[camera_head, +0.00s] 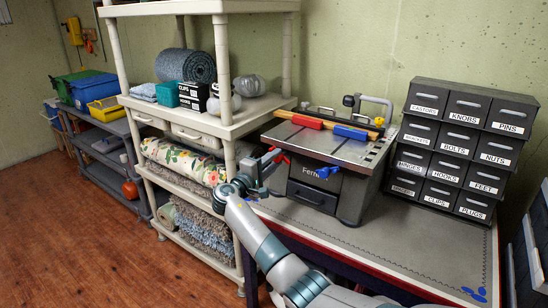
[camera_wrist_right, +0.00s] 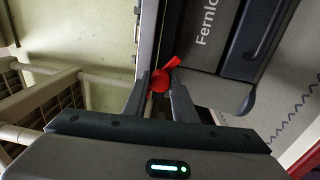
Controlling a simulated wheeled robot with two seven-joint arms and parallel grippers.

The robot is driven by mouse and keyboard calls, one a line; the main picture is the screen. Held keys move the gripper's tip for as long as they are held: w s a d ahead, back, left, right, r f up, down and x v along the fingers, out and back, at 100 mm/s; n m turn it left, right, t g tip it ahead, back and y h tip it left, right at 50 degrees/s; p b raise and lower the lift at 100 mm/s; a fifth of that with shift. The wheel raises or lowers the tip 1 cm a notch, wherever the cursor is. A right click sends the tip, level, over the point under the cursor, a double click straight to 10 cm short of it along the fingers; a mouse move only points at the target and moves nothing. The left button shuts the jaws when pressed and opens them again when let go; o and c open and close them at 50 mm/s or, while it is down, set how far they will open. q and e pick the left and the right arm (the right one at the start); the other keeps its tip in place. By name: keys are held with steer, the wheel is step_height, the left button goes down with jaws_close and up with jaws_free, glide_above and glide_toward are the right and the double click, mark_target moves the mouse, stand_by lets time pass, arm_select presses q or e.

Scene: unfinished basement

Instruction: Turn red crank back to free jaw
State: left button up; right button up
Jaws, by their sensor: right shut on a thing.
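A red crank (camera_head: 279,156) is on the left side of a grey bench machine (camera_head: 325,196) marked "Fernl…". In the right wrist view the red knob of the crank (camera_wrist_right: 160,81) sits between the two fingertips, with a short red arm angled up from it. My right gripper (camera_head: 270,163) reaches in from below and is shut on the red crank; it also shows in the right wrist view (camera_wrist_right: 160,88). I cannot pick out the jaw for sure. My left gripper is not in view.
The machine's top carries a red block (camera_head: 307,121), a blue block (camera_head: 350,132) and a bent grey handle (camera_head: 377,101). A blue knob (camera_head: 326,172) is on its front. A labelled drawer cabinet (camera_head: 462,139) stands right on the workbench (camera_head: 421,236). A cream shelf (camera_head: 231,122) stands close left.

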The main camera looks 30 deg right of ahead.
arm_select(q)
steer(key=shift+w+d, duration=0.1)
arm_select(e)
steer(key=shift+s+f, duration=0.1)
steer(key=shift+f, duration=0.2)
steer(key=o, duration=1)
steer(key=shift+o, duration=0.2)
steer(key=shift+r, duration=0.2)
steer(key=shift+s+a, duration=0.1)
steer(key=shift+a, duration=0.35)
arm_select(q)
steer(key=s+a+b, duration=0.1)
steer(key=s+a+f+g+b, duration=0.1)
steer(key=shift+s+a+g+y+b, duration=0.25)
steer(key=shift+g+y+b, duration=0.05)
arm_select(e)
steer(key=r+v, duration=0.1)
steer(key=v, duration=1.5)
steer(key=shift+s+a+f, duration=0.2)
steer(key=shift+s+f, duration=0.05)
steer(key=shift+f, duration=0.2)
